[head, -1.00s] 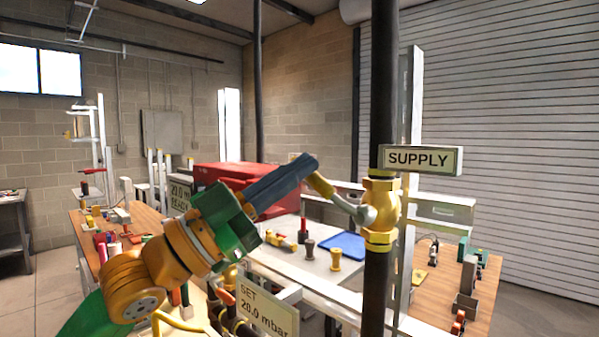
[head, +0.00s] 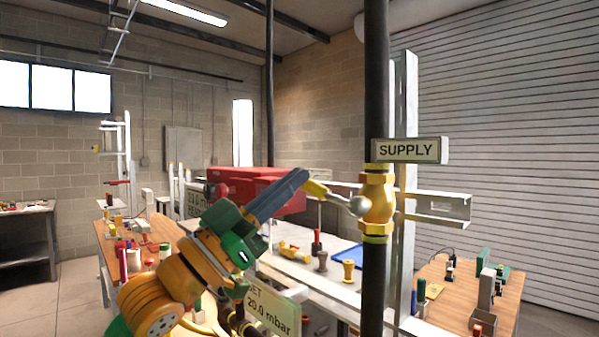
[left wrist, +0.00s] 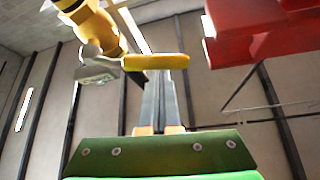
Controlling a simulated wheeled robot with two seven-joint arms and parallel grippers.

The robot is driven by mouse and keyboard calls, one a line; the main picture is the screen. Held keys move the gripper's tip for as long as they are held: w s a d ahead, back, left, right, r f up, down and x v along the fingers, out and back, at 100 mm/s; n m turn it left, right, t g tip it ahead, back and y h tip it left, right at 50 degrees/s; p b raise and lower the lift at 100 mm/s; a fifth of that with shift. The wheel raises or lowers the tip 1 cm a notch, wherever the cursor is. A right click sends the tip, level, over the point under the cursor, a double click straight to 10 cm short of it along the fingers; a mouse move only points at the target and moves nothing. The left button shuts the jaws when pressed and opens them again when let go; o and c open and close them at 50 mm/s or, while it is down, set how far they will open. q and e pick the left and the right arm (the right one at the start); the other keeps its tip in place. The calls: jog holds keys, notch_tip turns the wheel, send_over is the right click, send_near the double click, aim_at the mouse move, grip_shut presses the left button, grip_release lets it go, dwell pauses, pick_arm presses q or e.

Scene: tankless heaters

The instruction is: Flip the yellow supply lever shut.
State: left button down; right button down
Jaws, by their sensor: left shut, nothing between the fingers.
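The yellow supply lever (head: 318,190) sticks out to the left from the brass valve (head: 377,203) on the dark vertical pipe, on a grey stem, its free end a little higher than the valve end. The SUPPLY sign (head: 409,150) is just above the valve. My left gripper (head: 303,174) is shut and empty, its tips at the lever's free end. In the left wrist view the lever's yellow grip (left wrist: 157,62) lies across the tips of the shut fingers (left wrist: 165,78); contact looks likely but is not certain. My right gripper is out of view.
A red box (head: 245,182) stands behind my left gripper. A set-pressure sign (head: 272,310) is low in front. A wooden bench (head: 455,285) with small parts is at the right, and a grey post (head: 404,110) rises behind the pipe.

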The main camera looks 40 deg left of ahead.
pick_arm(q)
jog(key=shift+a+f+n+y+b, duration=0.25)
jog(key=shift+f+n+y+b, duration=0.35)
jog(key=shift+f+n+y, duration=0.35)
